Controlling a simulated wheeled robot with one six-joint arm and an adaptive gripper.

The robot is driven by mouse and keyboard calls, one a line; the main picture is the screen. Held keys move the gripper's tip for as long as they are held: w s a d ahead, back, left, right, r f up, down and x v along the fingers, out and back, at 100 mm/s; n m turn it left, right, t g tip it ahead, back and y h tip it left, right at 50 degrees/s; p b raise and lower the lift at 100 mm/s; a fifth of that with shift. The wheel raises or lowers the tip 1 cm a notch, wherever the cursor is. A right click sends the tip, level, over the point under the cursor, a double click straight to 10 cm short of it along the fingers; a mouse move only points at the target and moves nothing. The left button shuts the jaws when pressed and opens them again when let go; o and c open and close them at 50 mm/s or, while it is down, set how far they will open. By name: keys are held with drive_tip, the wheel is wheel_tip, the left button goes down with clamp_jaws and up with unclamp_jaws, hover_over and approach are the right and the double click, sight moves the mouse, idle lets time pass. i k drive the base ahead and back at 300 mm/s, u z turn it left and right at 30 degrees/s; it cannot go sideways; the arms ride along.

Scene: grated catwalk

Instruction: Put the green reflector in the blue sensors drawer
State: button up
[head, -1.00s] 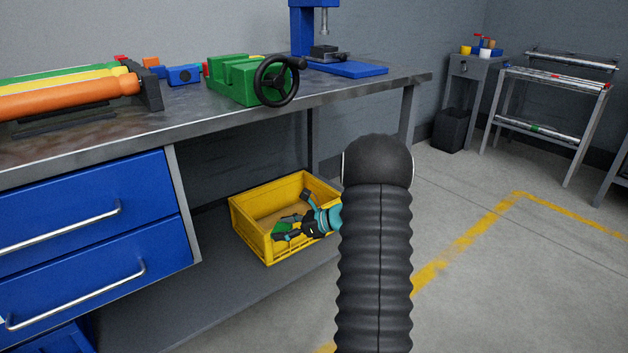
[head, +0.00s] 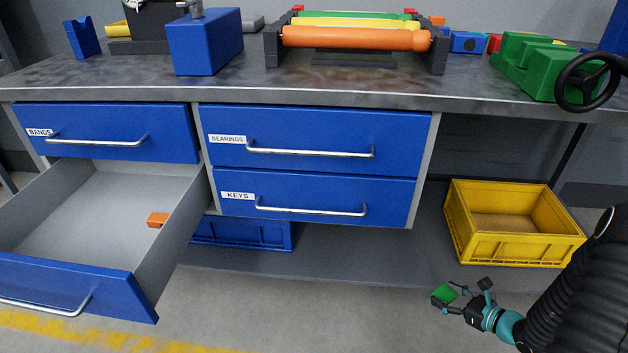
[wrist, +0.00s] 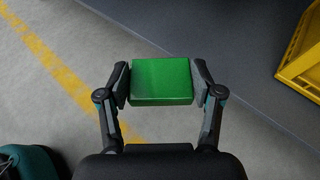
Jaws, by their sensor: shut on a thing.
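The green reflector (head: 445,294) is a small green block. My gripper (head: 463,290) is shut on it and holds it in front of the bench's lower shelf, at the lower right of the head view. The wrist view shows the reflector (wrist: 162,81) between both fingers. A blue drawer (head: 78,286) stands pulled out at the lower left, with a small orange block (head: 157,220) inside against its right side. No label shows on its visible front. Closed blue drawers are labelled BANDS (head: 110,135), BEARINGS (head: 310,135) and KEYS (head: 310,190). My gripper is well to the right of the open drawer.
A yellow crate (head: 515,251) stands on the lower shelf (head: 340,262) near my arm. A blue crate (head: 243,232) sits under the KEYS drawer. The bench top (head: 240,90) holds rollers, a green vise (head: 530,62) and blue items. Floor in front is clear.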

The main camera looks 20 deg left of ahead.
sight(97, 233)
drive_tip(key=z, duration=1.55)
drive_tip(key=k, duration=2.25)
drive_tip(key=u, duration=3)
